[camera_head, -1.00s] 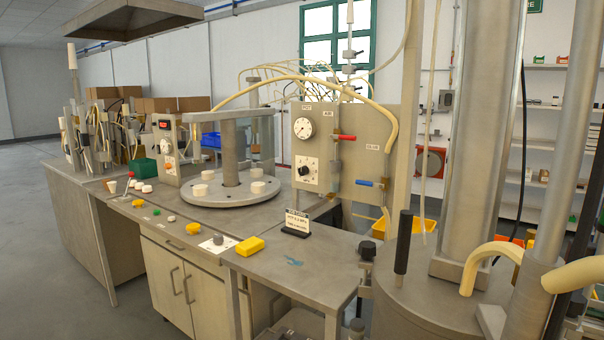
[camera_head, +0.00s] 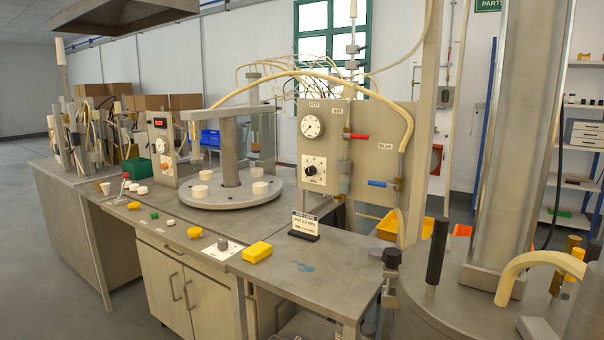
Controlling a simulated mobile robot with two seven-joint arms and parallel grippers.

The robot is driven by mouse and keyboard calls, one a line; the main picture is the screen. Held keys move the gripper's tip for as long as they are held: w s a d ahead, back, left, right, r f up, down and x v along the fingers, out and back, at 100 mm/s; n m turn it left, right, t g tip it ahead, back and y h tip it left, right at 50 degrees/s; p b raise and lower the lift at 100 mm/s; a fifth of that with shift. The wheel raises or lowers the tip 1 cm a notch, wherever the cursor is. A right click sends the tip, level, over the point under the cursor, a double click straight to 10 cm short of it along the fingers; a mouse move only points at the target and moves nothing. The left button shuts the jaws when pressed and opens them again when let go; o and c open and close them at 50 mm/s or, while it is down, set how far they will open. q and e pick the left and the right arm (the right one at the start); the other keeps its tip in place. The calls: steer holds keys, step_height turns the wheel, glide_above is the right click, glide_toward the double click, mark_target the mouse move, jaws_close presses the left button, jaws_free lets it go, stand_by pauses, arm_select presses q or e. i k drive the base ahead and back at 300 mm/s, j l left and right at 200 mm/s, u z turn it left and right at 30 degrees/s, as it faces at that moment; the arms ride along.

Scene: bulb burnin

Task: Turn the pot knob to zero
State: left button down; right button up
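The grey upright panel (camera_head: 375,135) stands on the bench, right of the round metal platform. Its label "POT" sits above a round white gauge (camera_head: 312,127). Below the gauge is a white dial plate (camera_head: 320,180) with a black knob (camera_head: 311,170) on it. The dial's marks are too small to read, so I cannot tell the knob's setting. Nothing touches the knob. Neither of my grippers is in view.
A red-handled valve (camera_head: 358,136) and a blue-handled valve (camera_head: 380,184) stick out right of the dial. A small sign (camera_head: 305,225), a yellow block (camera_head: 257,252) and another knob (camera_head: 223,243) sit on the bench's front. A large metal cylinder (camera_head: 440,300) stands at the right.

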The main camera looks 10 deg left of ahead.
mark_target(311, 171)
steer(key=i+j, duration=0.2)
steer(key=j, duration=0.25)
steer(key=i+j+z, duration=0.1)
steer(key=j, duration=0.3)
steer(key=i+j, duration=0.25)
steer(key=j, duration=0.2)
steer(key=i+j+z, duration=0.1)
steer(key=j, duration=0.35)
steer(key=i+j, duration=0.2)
steer(key=j, duration=0.25)
steer(key=i+j+z, duration=0.15)
steer(key=j, duration=0.3)
steer(key=i+j, duration=0.15)
steer(key=j, duration=0.35)
steer(key=i+j+z, duration=0.1)
steer(key=j, duration=0.35)
